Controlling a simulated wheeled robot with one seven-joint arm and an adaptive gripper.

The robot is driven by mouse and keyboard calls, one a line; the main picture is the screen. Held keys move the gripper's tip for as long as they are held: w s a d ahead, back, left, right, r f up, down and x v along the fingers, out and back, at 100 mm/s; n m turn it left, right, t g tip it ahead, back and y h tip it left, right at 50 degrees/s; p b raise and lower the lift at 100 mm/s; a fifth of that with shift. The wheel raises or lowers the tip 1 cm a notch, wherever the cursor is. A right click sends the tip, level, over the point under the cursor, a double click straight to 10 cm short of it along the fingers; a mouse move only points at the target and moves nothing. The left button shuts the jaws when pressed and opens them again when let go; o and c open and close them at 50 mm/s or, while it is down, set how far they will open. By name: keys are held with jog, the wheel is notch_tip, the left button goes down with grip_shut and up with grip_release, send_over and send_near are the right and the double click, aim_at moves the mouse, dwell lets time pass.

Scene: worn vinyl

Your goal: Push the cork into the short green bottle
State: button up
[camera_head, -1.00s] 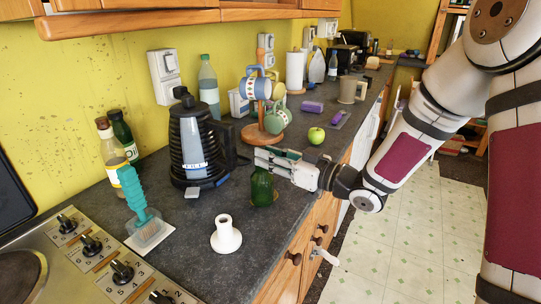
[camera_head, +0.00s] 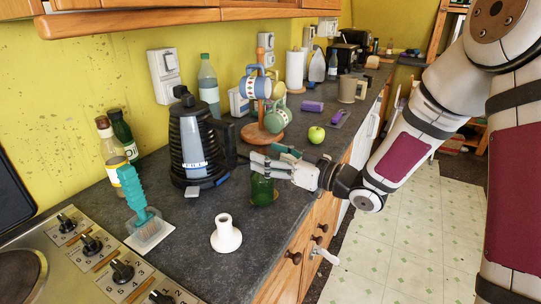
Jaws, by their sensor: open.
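The short green bottle (camera_head: 262,190) stands upright on the dark worktop near its front edge. My gripper (camera_head: 264,160) is open and reaches in from the right at the height of the bottle's top, its fingers in front of the bottle's upper part. The fingers hide the bottle's mouth. I cannot make out the cork, nor whether the fingers touch the bottle.
A white funnel-shaped object (camera_head: 226,235) stands in front of the bottle, to the left. The stove (camera_head: 50,262) fills the front left.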

jog(key=shift+p+v, duration=0.3)
jog(key=shift+v, duration=0.5)
jog(key=shift+s+d, duration=0.2)
jog(key=shift+d, duration=0.05)
jog(key=shift+s+d+p, duration=0.35)
jog(key=shift+s+d, duration=0.05)
jog(key=shift+d, duration=0.1)
jog(key=shift+s+d, duration=0.2)
jog(key=shift+d, duration=0.1)
jog(key=shift+s+d, duration=0.1)
jog(key=v, duration=1.2)
dwell(1.0)
